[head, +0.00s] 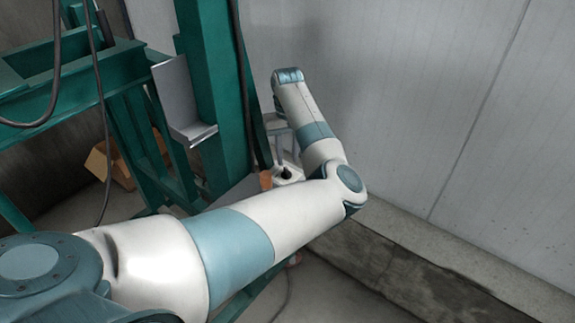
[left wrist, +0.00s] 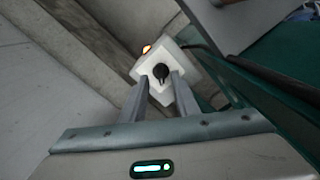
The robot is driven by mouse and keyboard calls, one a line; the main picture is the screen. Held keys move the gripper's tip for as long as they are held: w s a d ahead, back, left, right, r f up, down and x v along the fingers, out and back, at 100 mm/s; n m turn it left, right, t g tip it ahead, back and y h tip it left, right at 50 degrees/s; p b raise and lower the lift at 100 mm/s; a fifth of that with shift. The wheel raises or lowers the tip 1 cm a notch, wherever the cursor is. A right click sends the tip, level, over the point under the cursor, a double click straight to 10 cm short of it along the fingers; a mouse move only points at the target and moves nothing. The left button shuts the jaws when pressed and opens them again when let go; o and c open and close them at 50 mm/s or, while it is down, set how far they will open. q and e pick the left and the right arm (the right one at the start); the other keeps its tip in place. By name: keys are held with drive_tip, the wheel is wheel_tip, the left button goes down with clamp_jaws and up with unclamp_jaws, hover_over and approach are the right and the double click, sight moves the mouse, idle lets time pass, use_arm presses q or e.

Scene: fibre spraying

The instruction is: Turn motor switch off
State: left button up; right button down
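The motor switch is a white box with a black rotary knob (left wrist: 160,72), seen ahead of my left gripper in the left wrist view. In the head view the white box (head: 292,172) shows small beside the green post, partly hidden by my left arm. My left gripper (left wrist: 160,80) is open, its two fingers apart, with the knob showing between the fingertips. I cannot tell whether the fingers touch the knob or how deep they reach. In the head view the left gripper (head: 287,158) points down at the box. My right gripper is in neither view.
A green steel frame (head: 215,90) with a grey bracket (head: 185,100) and hanging cables stands left of the switch. A pale panelled wall (head: 420,100) is behind and right. A concrete ledge (head: 440,255) runs along its foot. A cardboard box (head: 97,163) lies at the left.

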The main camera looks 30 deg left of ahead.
sight(287, 172)
use_arm(q)
drive_tip(key=shift+f+p, duration=0.5)
drive_tip(key=shift+f, duration=2.3)
clamp_jaws()
